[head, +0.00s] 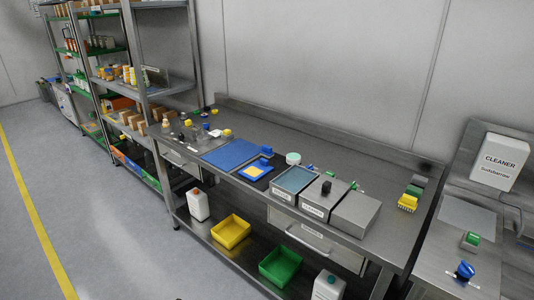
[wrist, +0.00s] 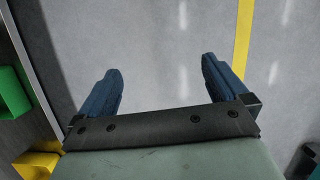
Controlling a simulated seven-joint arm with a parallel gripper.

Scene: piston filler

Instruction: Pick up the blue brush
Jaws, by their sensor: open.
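A small blue thing with a rounded top and a pale underside, likely the blue brush (head: 465,270), sits on the steel surface at the lower right in the head view. Its bristles are too small to make out. Another small blue block (head: 266,150) lies on the long bench behind the trays; I cannot tell what it is. My gripper (wrist: 160,66) shows in the wrist view with its two blue fingers wide apart. Nothing is between them, only grey floor beyond. Neither blue thing is in the wrist view, and my gripper is not in the head view.
The long steel bench (head: 350,170) holds a blue mat (head: 231,155), steel boxes (head: 355,215), a yellow brush (head: 408,203) and small items. A green-topped piece (head: 471,240) stands near the likely brush. A cleaner container (head: 499,162) is behind. A green bin (wrist: 12,92) shows left.

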